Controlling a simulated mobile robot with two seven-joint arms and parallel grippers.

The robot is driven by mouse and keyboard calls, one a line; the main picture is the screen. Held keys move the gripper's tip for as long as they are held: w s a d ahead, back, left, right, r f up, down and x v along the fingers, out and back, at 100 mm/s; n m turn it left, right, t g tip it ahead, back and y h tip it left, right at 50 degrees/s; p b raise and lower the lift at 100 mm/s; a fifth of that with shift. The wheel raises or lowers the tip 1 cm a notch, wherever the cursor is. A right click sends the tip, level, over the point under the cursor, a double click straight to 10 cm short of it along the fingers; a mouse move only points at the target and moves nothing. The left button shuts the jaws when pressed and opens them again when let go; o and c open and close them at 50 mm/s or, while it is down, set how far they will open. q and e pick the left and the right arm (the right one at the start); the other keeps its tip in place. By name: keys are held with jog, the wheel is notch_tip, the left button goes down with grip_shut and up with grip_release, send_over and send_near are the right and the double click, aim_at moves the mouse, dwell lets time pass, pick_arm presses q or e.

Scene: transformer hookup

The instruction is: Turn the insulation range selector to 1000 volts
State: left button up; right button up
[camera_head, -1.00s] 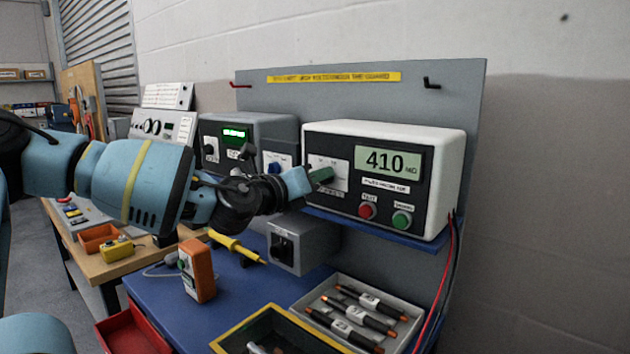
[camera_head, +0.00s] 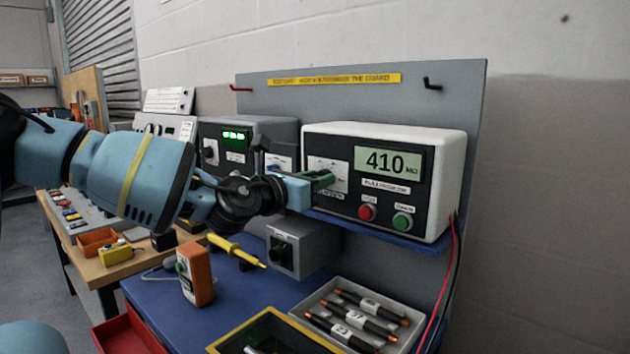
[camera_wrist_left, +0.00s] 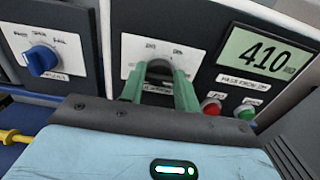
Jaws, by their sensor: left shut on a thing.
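The insulation tester (camera_head: 455,150) is a white box with a black front and a display reading 410. Its range selector (camera_wrist_left: 160,68) is a dark grey knob on a white label plate, at the left of that front. My left gripper (camera_head: 325,180) comes in from the left, its green fingers at the selector. In the left wrist view the fingers (camera_wrist_left: 160,85) stand on either side of the knob, shut on it. The knob's pointer and part of the scale print are hidden, so I cannot read its setting.
A red button (camera_head: 367,212) and a green button (camera_head: 402,221) sit right of the selector. A grey instrument with a blue knob (camera_wrist_left: 40,60) stands to the left. Below are a grey box (camera_head: 300,250), a yellow probe (camera_head: 235,248), an orange device (camera_head: 197,275) and a tray of fuse-like rods (camera_head: 322,292).

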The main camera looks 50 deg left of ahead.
pick_arm(q)
jog(key=o, duration=1)
jog(key=shift+c, duration=0.2)
jog(key=shift+s, duration=0.1)
jog(key=s, duration=0.7)
jog(key=shift+s+d+p, duration=0.3)
jog(key=shift+d+p, duration=0.1)
jog(key=shift+d, duration=0.05)
